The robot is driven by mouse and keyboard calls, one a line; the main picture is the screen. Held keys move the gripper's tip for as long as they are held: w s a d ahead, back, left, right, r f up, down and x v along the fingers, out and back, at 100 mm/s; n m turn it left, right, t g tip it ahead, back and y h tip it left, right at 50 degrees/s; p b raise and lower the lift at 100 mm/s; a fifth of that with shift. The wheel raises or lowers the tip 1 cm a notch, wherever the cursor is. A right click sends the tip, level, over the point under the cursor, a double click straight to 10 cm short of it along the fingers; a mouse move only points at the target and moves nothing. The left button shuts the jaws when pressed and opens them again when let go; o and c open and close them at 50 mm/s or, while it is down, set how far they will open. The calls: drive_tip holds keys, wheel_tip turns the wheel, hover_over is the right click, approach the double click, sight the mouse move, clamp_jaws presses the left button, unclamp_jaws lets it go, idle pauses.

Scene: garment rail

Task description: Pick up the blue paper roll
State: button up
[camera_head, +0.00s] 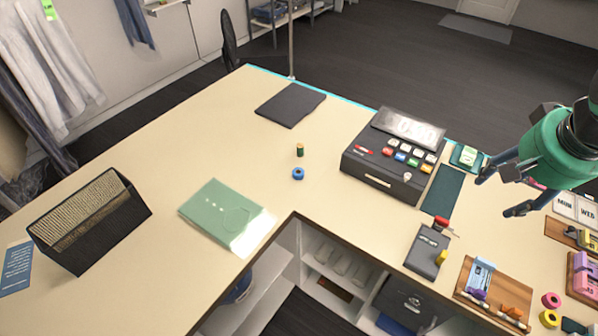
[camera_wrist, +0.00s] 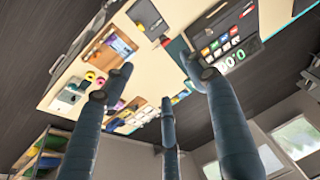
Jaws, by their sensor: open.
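The blue paper roll (camera_head: 298,173) is a small ring-shaped roll lying on the beige counter, near the middle in the head view, left of the cash register. I cannot make it out in the wrist view. My gripper (camera_head: 497,196) is green with dark fingers and hangs over the right part of the counter, well to the right of the roll and apart from it. In the wrist view my gripper (camera_wrist: 160,82) has its fingers spread with nothing between them.
A small green spool (camera_head: 300,150) stands just behind the blue roll. The cash register (camera_head: 390,158) stands between roll and gripper. Pink (camera_head: 551,299) and yellow rolls (camera_head: 548,318) are front right.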

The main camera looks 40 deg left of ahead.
drive_tip(key=w+a+f+g+p, duration=0.1)
drive_tip(key=w+a+p, duration=0.2)
drive_tip(key=w+a, duration=0.9)
drive_tip(key=n+g+h+p, duration=0.1)
drive_tip(key=n+g+p, duration=0.15)
drive_tip(key=p, duration=0.35)
hover_over(298, 171)
wheel_tip(298, 171, down, 28)
drive_tip(key=shift+w+m, duration=0.1)
drive_tip(key=shift+m, duration=0.15)
drive_tip(key=shift+f, duration=0.15)
wheel_tip(298, 171, down, 8)
drive_tip(key=shift+f+p, duration=0.2)
drive_tip(key=shift+p, duration=0.35)
drive_tip(key=shift+f, duration=0.15)
